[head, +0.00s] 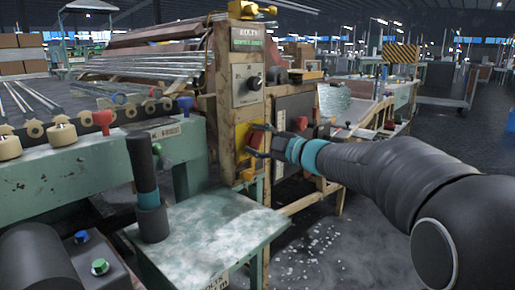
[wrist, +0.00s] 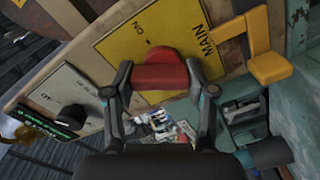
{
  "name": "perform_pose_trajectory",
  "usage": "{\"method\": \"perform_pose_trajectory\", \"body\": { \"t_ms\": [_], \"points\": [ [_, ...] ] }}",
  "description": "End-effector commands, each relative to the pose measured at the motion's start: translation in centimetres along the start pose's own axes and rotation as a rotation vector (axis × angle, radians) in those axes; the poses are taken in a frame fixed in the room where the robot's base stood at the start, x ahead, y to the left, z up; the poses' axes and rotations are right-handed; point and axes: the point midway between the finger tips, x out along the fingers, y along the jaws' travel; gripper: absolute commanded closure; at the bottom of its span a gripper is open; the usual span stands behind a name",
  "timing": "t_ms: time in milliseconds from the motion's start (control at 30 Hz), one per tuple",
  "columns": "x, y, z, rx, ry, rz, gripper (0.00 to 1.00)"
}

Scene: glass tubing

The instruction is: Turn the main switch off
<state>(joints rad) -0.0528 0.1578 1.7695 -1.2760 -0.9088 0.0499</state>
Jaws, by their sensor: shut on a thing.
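The main switch (wrist: 163,77) is a red rotary handle on a yellow plate (wrist: 122,45) marked MAIN and ON. In the wrist view its bar lies nearly level across the picture, with the ON mark above and left of it. My gripper (wrist: 158,81) is shut on the bar, one finger at each end. In the head view my gripper (head: 262,141) reaches the yellow plate (head: 242,136) on the upright post from the right, and the red handle is mostly hidden behind the fingers. I cannot tell where the OFF mark is.
A grey dial panel with a black knob (head: 254,83) sits above the yellow plate. A yellow bracket (wrist: 262,45) stands out beside the plate. A green worn table (head: 205,232) with a dark post (head: 148,190) is in front. Glass tubes lie on the machine at left.

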Motion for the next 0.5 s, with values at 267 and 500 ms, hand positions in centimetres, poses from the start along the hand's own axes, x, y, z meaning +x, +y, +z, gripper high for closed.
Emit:
{"method": "perform_pose_trajectory", "body": {
  "t_ms": [267, 500],
  "points": [
    [-0.01, -0.42, 0.10, -0.246, 0.000, 0.000, 0.79],
    [0.00, -0.40, 0.02, -0.404, 0.000, 0.000, 0.79]
  ]
}}
